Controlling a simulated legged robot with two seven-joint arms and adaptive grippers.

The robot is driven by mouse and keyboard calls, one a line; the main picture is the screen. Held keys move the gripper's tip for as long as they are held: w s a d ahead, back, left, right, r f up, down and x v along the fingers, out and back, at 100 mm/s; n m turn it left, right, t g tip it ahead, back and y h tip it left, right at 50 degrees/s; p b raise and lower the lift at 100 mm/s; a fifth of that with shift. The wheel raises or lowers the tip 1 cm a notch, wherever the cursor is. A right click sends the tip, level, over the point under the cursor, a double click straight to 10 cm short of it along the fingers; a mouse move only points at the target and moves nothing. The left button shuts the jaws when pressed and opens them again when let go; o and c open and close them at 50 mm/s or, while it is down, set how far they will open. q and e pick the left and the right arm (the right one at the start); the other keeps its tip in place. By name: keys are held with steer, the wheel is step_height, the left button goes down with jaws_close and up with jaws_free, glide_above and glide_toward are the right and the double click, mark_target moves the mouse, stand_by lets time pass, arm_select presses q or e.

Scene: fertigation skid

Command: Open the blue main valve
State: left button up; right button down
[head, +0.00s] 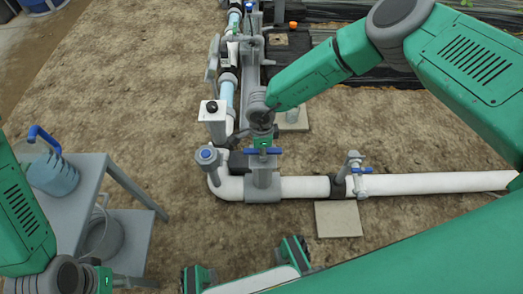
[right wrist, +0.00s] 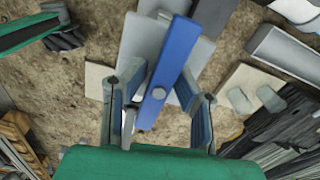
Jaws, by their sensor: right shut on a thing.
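The blue main valve's handle (head: 272,151) is a flat blue bar on top of a grey valve body (head: 262,187) in the white pipe. In the head view the bar lies left to right, roughly along that pipe. My right gripper (head: 262,143) comes down on it from above.
A grey table (head: 88,190) with a blue-handled jug (head: 52,174) stands at the left, a bucket (head: 102,235) on its lower shelf. A smaller blue-handled valve (head: 360,170) is on the white pipe (head: 430,183) to the right. Bare soil lies between table and pipes.

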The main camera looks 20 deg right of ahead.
steer(key=c, duration=1.2)
jaws_free()
steer(key=shift+a+r, duration=0.1)
steer(key=shift+a, duration=0.2)
steer(key=shift+d, duration=0.1)
step_height(320, 180, up, 10)
steer(key=p, duration=0.8)
steer(key=shift+d+r, duration=0.1)
steer(key=shift+d, duration=0.05)
